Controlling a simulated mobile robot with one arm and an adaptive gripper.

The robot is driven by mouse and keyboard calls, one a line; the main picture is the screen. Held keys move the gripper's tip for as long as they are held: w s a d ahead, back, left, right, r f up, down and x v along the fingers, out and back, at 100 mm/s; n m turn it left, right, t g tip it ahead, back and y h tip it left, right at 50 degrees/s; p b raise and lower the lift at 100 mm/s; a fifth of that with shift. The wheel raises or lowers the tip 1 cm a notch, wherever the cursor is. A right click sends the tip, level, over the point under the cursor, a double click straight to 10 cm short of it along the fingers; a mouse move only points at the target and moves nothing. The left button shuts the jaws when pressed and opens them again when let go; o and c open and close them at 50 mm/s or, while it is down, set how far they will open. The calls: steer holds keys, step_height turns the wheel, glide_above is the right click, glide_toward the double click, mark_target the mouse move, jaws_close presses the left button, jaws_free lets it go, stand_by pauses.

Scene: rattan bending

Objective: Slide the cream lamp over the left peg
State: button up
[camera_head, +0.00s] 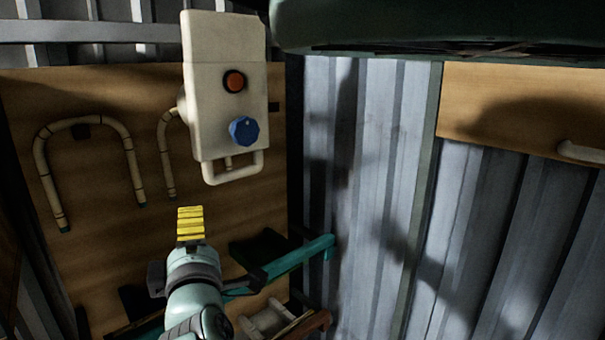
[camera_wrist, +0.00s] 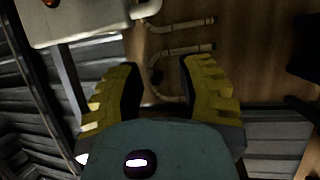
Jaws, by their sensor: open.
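My gripper (camera_head: 190,223) shows its yellow ridged fingers in the lower middle of the head view. In the wrist view its two fingers (camera_wrist: 158,68) stand apart with nothing between them. A cream box (camera_head: 220,125) with a red button and a blue knob hangs above my gripper in the head view, apart from it. Its corner also shows at the upper left of the wrist view (camera_wrist: 85,22). I cannot tell whether this box is the cream lamp; no other clear lamp shows. I cannot make out a left peg with certainty.
Bent rattan canes (camera_head: 127,150) hang on a wooden board (camera_head: 100,95) behind the box. A teal bar (camera_head: 300,257) sits right of my gripper. A dark green object (camera_head: 440,28) overhangs the top right. Corrugated metal wall (camera_head: 375,170) fills the right.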

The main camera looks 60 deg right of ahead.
steer(key=b+x, duration=0.7)
steer(key=x, duration=0.6)
steer(key=shift+w+r, duration=0.15)
steer(key=shift+w, duration=0.15)
stand_by(0.3)
steer(key=shift+o, duration=0.6)
jaws_close()
